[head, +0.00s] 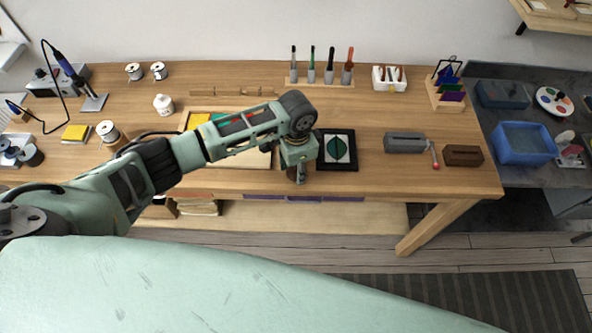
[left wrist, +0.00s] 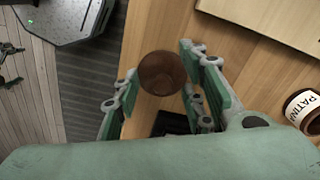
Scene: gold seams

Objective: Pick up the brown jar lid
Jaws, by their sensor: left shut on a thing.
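The brown jar lid (left wrist: 162,73) is a dark round disc in the left wrist view, between the two green-padded fingers of my left gripper (left wrist: 161,88). The gripper is shut on it. In the head view my left gripper (head: 298,173) points down near the front edge of the workbench, just left of a black-framed panel with a green disc (head: 337,149). I cannot make out the lid clearly there, nor tell how high it is above the wood. My right gripper is not in view.
A brown jar labelled PATINA (left wrist: 303,110) stands at the right of the left wrist view. In the head view a grey box with a red-knobbed lever (head: 404,143) and a brown block (head: 463,155) sit to the right. Bare wood (head: 400,108) lies behind them.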

